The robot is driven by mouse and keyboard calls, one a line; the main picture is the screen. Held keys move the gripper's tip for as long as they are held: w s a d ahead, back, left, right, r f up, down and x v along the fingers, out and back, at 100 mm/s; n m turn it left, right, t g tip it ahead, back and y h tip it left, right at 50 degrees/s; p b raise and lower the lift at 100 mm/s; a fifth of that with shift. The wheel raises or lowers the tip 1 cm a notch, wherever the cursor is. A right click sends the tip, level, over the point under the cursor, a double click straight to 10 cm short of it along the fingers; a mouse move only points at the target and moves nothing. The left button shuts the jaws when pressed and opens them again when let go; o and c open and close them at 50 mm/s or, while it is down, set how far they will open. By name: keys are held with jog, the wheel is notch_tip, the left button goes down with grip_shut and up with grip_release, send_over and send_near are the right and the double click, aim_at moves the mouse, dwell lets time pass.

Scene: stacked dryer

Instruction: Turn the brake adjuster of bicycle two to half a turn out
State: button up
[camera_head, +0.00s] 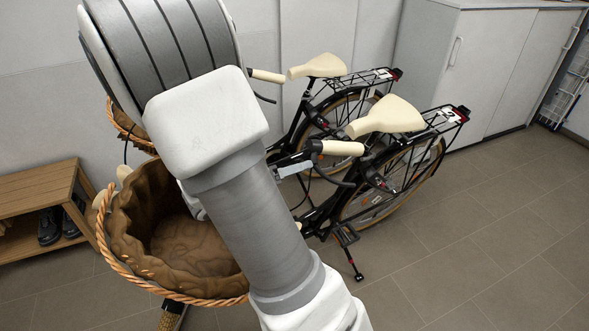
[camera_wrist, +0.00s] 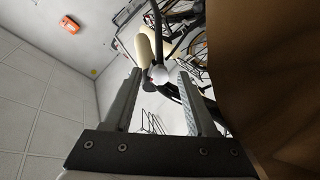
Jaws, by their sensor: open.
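Two black bicycles with cream saddles stand side by side in the head view, a nearer one (camera_head: 370,190) and a farther one (camera_head: 305,125). The nearer one's handlebar has a cream grip (camera_head: 342,148). My gripper is mostly hidden behind my arm in the head view. In the wrist view my gripper (camera_wrist: 158,80) is open, its two fingers pointing toward a handlebar with a cream grip (camera_wrist: 145,48). A small whitish part (camera_wrist: 158,74) shows between the fingertips; contact cannot be told. I cannot make out the brake adjuster itself.
A brown-lined wicker basket (camera_head: 115,250) sits under my arm; brown lining (camera_wrist: 270,90) fills the wrist view's right side. A wooden shoe bench (camera_head: 38,190) is at left, grey cabinets (camera_head: 475,65) at back. The tiled floor at right is clear.

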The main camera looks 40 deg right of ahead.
jog(key=shift+d, duration=0.15)
grip_shut()
jog(key=shift+f, duration=0.1)
jog(key=shift+n+h+b, duration=0.3)
jog(key=shift+n+b, duration=0.55)
jog(key=shift+n, duration=0.65)
